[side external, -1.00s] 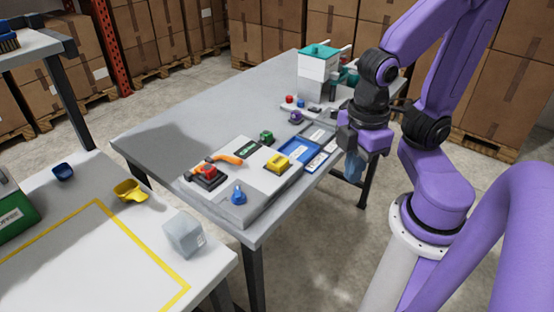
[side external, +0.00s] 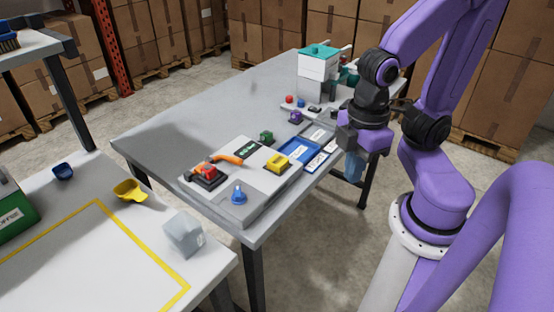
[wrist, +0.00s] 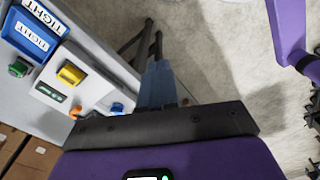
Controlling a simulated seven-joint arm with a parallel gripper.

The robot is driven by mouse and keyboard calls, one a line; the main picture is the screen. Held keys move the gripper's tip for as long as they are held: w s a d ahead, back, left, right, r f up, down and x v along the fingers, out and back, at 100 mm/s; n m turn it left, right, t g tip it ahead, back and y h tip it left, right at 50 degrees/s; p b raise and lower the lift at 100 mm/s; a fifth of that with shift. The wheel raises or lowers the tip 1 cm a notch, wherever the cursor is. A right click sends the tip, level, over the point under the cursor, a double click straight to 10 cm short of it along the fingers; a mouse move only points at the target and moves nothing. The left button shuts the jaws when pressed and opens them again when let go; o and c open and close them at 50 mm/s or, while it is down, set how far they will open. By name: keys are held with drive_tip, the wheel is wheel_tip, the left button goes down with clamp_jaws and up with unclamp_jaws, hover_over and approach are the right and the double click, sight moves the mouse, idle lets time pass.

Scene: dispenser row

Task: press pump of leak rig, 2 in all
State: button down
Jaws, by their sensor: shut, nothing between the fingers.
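The leak rig (side external: 225,190) is a low grey box on the table's near end. I cannot tell which part is the pump. The wrist view shows the yellow block (wrist: 70,75) and display (wrist: 50,93). My gripper (side external: 355,168) is shut and empty, pointing down beyond the table edge, right of the rig and apart from it; its blue fingers show centrally (wrist: 157,85).
A blue tray (wrist: 30,36) labelled TIGHT lies beside the rig. A purple knob (side external: 296,117) and a white-and-teal machine (side external: 318,65) stand farther back. A side table with a yellow scoop (side external: 130,190) and a clear cube (side external: 184,234) is at left. The table's left middle is clear.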

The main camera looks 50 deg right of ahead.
drive_tip(key=m+t+y, duration=0.3)
drive_tip(key=m+y, duration=0.5)
drive_tip(key=m, duration=1.7)
hover_over(281, 159)
drive_tip(key=shift+d, duration=0.1)
drive_tip(key=shift+f, duration=4.35)
drive_tip(key=shift+f, duration=0.15)
